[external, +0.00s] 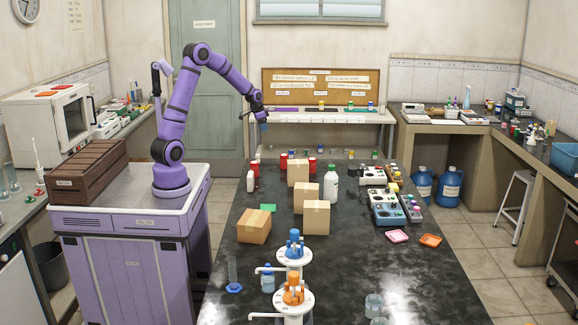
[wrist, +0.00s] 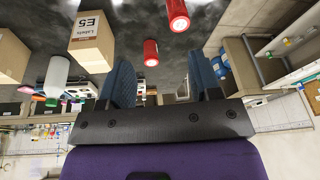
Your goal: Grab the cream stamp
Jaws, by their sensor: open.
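I cannot pick out the cream stamp for certain in either view. Several small items stand along the far edge of the black bench (external: 262,295), too small to tell apart. My gripper (external: 262,117) is raised above the far left end of this bench. In the wrist view my gripper (wrist: 161,75) shows its two blue fingers spread apart, with nothing held between them. A red-and-white cylinder (wrist: 151,53) appears between the fingers in the picture, apart from them.
Cardboard boxes (external: 316,217) and a white bottle with a green cap (external: 331,186) stand mid-bench. Blue-topped and orange-topped apparatus (external: 294,290) stand in front. A shelf (external: 330,117) with small coloured items is against the back wall.

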